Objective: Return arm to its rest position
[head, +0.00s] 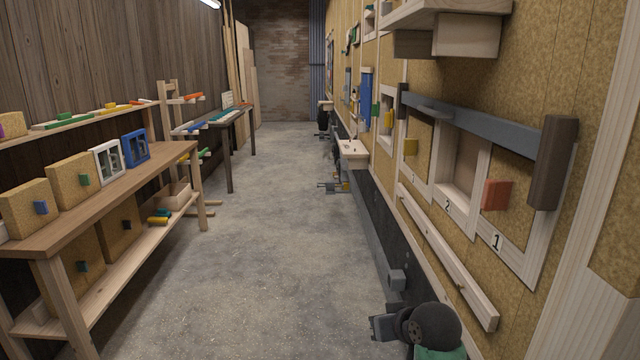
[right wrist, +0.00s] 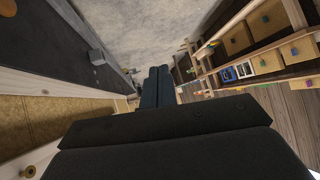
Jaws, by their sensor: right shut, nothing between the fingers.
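My right arm shows at the bottom right of the head view, low beside the right-hand wall. My right gripper (head: 380,326) points left over the floor and touches nothing that I can see. In the right wrist view its two dark fingers (right wrist: 158,82) lie together, shut and empty. My left arm and left gripper are in neither view.
A wooden workbench (head: 118,182) with boxes stands at the left. The right wall carries numbered panels (head: 497,240), a grey bar (head: 465,118) and a wooden rail (head: 445,255) near my right arm. The concrete floor (head: 260,230) between is clear.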

